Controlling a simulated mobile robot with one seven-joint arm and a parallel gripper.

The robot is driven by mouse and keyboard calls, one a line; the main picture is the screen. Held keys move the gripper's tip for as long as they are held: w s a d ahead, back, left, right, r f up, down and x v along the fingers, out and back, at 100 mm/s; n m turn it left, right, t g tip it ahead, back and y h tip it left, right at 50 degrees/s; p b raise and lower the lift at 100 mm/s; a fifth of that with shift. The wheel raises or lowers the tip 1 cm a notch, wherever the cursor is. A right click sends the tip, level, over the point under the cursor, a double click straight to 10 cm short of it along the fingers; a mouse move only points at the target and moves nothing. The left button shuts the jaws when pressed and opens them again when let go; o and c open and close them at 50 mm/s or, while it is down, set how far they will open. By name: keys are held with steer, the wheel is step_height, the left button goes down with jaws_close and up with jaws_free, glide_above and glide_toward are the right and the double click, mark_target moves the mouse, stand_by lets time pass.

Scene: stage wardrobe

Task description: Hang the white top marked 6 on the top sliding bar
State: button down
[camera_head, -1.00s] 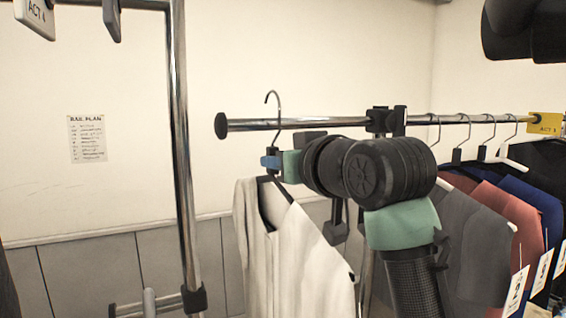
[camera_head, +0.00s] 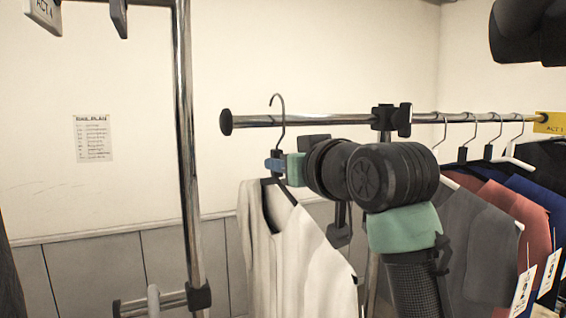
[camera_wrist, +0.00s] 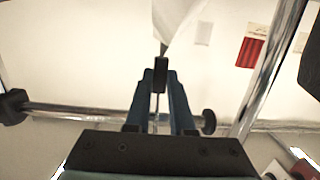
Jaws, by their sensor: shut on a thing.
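The white top (camera_head: 295,255) hangs from a dark hanger (camera_head: 279,125) in the head view; part of it also shows in the wrist view (camera_wrist: 178,18). No number is visible on it. My gripper (camera_head: 275,166) is shut on the hanger just above the top's neck; its blue fingers show in the wrist view (camera_wrist: 160,80). The sliding bar (camera_head: 350,119) runs across at the hook's height, near its black end knob. The hook's tip is above the bar, and its shank crosses it. I cannot tell whether the hook is over the bar or in front.
Several garments (camera_head: 470,235) hang to the right on the same bar, near a yellow ACT 1 sign (camera_head: 548,123). A black clamp (camera_head: 391,119) sits on the bar. A chrome upright (camera_head: 186,150) stands to the left. The bar between end knob and clamp holds no other hanger.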

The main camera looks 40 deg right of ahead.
steer(key=shift+f+b, duration=0.9)
steer(key=shift+f, duration=0.4)
steer(key=shift+r, duration=0.1)
steer(key=c, duration=0.7)
jaws_free()
steer(key=shift+s, duration=0.1)
steer(key=b+v, duration=0.1)
steer(key=v, duration=1.2)
